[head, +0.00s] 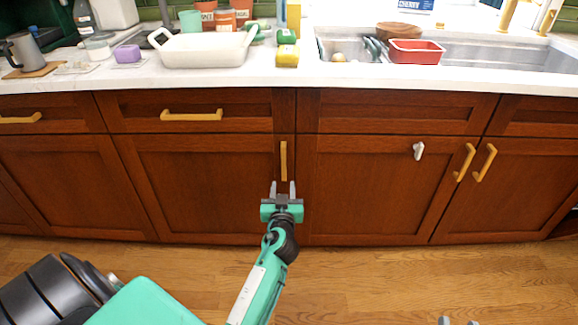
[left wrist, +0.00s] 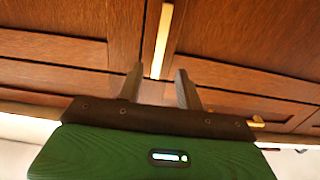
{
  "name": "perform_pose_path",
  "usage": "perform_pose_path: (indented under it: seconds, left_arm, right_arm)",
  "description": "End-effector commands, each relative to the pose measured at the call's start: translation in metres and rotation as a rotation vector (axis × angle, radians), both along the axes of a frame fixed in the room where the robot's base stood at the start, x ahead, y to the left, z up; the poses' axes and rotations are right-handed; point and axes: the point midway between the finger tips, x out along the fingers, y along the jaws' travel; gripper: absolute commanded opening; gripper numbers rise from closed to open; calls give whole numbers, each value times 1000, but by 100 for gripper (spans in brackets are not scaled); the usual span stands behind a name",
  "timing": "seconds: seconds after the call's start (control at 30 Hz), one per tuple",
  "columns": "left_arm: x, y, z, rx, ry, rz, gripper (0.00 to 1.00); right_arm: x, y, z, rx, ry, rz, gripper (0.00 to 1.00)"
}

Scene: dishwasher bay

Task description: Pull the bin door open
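A dark red-brown wooden cabinet door (head: 195,185) has a vertical brass handle (head: 283,160) near its upper right edge. The door is shut, flush with its neighbours; no label marks it as the bin door. My left gripper (head: 283,187) is just below the handle in the head view, open and empty. In the left wrist view the handle (left wrist: 162,42) lines up between the two spread fingers (left wrist: 160,85), and I see no contact. Two grey tips, likely of my right gripper (head: 458,321), show at the bottom edge, spread apart.
A drawer (head: 190,112) with a horizontal brass handle is above the door. To the right, another door (head: 365,185) carries a small white hook (head: 419,150). The counter (head: 270,76) overhangs above. The wooden floor (head: 400,275) in front is clear.

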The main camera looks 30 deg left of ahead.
Motion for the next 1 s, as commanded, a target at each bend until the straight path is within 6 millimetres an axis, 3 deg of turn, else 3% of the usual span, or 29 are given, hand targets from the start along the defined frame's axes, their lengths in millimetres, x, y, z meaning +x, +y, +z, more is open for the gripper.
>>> perform_pose_path:
  seconds: [0.3,0.5,0.7,1.0]
  left_arm:
    - [59,36,1,4,1,0,36]
    - [85,52,0,3,2,-1,36]
    - [97,59,-1,1,3,-1,36]
    - [98,60,0,1,3,-1,36]
  right_arm:
    - [0,1,-4,-4,16,3,36]
    - [0,-1,1,2,-14,-3,36]
    - [0,-3,6,8,-38,-7,36]
    - [2,-3,9,8,-49,-8,36]
